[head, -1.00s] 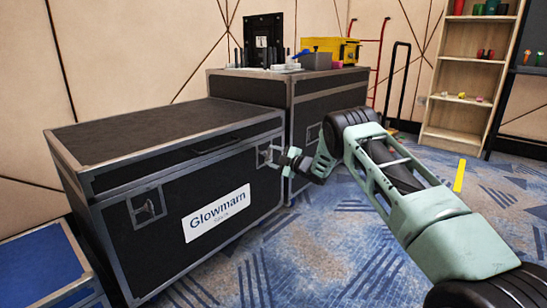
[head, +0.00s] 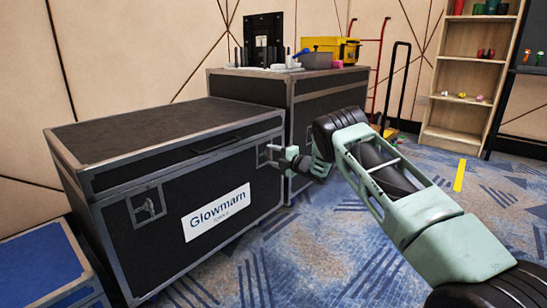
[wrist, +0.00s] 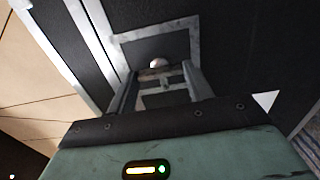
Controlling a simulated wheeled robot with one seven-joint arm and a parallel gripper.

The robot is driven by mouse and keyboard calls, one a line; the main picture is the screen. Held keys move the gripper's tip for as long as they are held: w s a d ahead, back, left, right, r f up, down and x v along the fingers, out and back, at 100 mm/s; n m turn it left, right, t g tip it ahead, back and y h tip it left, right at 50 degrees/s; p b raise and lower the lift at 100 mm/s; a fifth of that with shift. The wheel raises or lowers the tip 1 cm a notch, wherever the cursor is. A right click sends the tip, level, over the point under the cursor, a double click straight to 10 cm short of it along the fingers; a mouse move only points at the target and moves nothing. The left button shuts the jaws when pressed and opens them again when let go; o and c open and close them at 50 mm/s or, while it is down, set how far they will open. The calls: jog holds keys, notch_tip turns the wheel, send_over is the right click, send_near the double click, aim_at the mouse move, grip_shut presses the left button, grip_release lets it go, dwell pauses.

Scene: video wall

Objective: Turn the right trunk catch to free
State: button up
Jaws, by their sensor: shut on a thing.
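A black trunk with metal edges and a white "Glowmarn" label (head: 215,212) stands at the left of the head view. Its right catch (head: 266,156) sits near the right end of the front face, partly hidden by my gripper. The left catch (head: 146,206) is in full view. My gripper (head: 277,160) is at the right catch, its fingers shut on it. In the wrist view the catch's metal plate (wrist: 185,43) and a small round knob (wrist: 158,63) show beyond the fingers (wrist: 163,95). The knob's exact angle cannot be told.
A taller black case (head: 325,95) stands behind the trunk, with a yellow toolbox (head: 331,48) and other items on top. A blue-topped case (head: 45,265) is at the lower left. The patterned carpet (head: 300,260) before the trunk is clear. A wooden shelf (head: 462,85) stands far right.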

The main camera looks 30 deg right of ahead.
jog(key=shift+f, duration=0.1)
jog(key=o, duration=1)
jog(key=shift+p+v, duration=3.8)
jog(key=shift+v, duration=5)
